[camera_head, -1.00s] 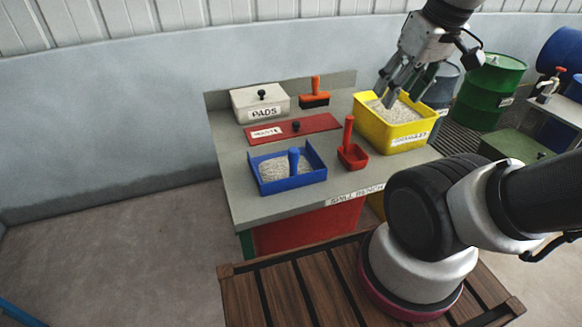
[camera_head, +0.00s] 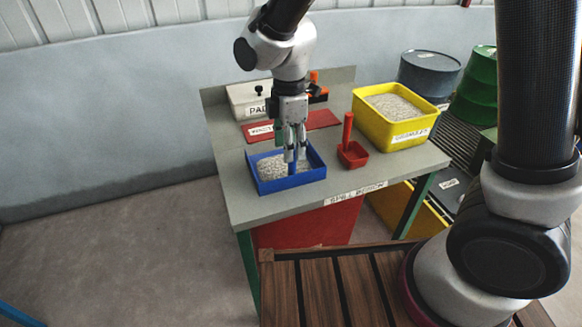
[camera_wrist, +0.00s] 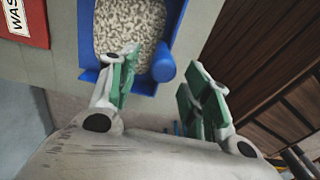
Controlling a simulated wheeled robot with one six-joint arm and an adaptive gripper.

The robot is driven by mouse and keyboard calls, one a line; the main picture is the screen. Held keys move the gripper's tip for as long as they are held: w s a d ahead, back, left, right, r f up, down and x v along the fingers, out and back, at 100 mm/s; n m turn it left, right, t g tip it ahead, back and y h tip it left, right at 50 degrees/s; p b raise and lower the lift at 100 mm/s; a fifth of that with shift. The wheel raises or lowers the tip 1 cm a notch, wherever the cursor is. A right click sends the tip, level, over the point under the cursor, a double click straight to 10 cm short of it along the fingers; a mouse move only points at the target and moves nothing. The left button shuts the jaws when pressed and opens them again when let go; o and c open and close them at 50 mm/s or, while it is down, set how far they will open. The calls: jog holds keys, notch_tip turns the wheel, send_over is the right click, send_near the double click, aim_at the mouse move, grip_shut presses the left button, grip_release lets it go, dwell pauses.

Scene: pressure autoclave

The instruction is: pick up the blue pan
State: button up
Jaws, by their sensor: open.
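The blue pan (camera_head: 297,180) stands on the bench and holds pale granules (camera_head: 268,168). Its blue upright handle (camera_head: 293,166) rises near the pan's right part. My gripper (camera_head: 290,155) is over the pan, pointing down, its fingers at the handle's top. In the wrist view my gripper (camera_wrist: 165,85) has its green-padded fingers spread apart, with the blue handle (camera_wrist: 162,66) showing between them and ahead. The pan's rim (camera_wrist: 88,76) and granules also show there. Whether a finger touches the handle I cannot tell.
A red scoop (camera_head: 352,152) stands right of the pan. A yellow granule bin (camera_head: 378,127) is at the right. The red lid (camera_head: 318,120) lies behind, with the pads box (camera_head: 240,96) further back. The bench's front left (camera_head: 248,209) is bare.

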jog(key=f, duration=0.5)
jog(key=shift+d+f, duration=0.35)
jog(key=shift+f, duration=0.05)
grip_shut()
